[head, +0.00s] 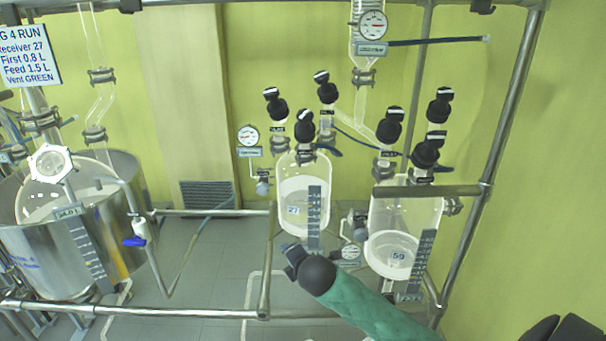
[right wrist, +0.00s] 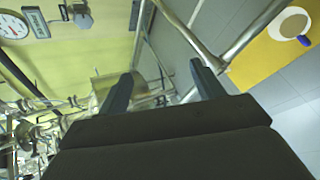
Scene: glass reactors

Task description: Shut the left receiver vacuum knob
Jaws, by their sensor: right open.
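The left receiver (head: 292,208) is a clear glass vessel numbered 27, holding pale liquid. Several black knobs (head: 305,126) with white marks top it; a black knob also stands at its upper left (head: 276,106). Their tags are too small to read, so I cannot tell which is the vacuum knob. A gauge (head: 248,135) and a grey fitting (head: 262,187) sit left of the vessel. My left gripper is out of view.
The right receiver (head: 406,215), numbered 59, stands beside the left one with its own black knobs. Steel frame bars (head: 428,191) surround the glassware. A steel tank (head: 75,245) stands at left. The right wrist view shows a gauge (right wrist: 12,25) and pipes close by.

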